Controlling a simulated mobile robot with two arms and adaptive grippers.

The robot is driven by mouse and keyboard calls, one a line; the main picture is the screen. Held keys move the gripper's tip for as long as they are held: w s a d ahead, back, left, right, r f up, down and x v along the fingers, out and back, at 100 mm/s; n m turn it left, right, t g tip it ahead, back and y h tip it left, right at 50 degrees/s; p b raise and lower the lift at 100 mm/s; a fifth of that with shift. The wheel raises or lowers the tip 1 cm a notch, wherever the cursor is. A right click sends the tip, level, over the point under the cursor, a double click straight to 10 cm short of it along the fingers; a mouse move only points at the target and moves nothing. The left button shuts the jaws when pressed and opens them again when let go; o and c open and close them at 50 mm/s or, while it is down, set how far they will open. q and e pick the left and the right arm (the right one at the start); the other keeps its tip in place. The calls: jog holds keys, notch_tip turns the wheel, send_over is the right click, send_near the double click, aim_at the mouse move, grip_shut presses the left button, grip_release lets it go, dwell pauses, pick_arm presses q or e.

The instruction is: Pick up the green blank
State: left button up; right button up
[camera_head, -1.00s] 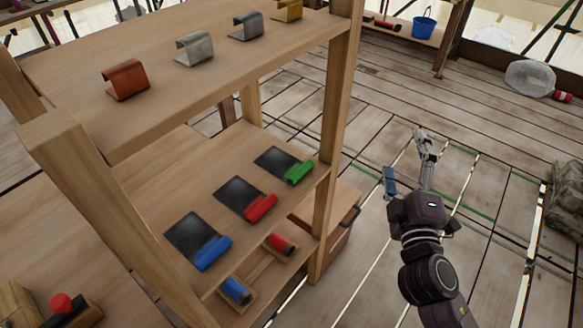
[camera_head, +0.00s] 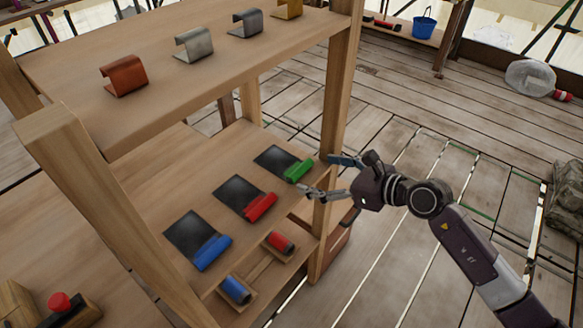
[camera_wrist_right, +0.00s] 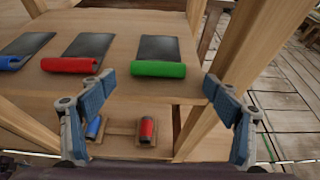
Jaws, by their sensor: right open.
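The green blank (camera_head: 299,171) is a short green roll at the front edge of a dark square plate on the middle shelf, at the right end of a row. In the right wrist view the green blank (camera_wrist_right: 158,69) lies ahead, between the two fingers and beyond them. My right gripper (camera_head: 318,174) is open and empty just off the shelf's front edge, close to the green blank; its spread fingers also show in the right wrist view (camera_wrist_right: 160,93). I cannot see it touching anything. My left gripper is not in view.
A red roll (camera_head: 261,207) and a blue roll (camera_head: 212,252) lie on similar plates beside the green one. A wooden post (camera_head: 335,110) stands close to my right gripper. The upper shelf (camera_head: 180,85) overhangs with several curved metal pieces.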

aim_at(303, 169)
jog(key=x, duration=0.2)
jog(key=b+x, duration=0.1)
jog(key=x, duration=0.3)
jog(key=shift+a+r+b, duration=0.1)
jog(key=shift+r+b, duration=0.2)
jog(key=shift+r, duration=0.05)
jog(key=shift+c, duration=0.8)
jog(key=shift+r, duration=0.1)
jog(key=c, duration=1.3)
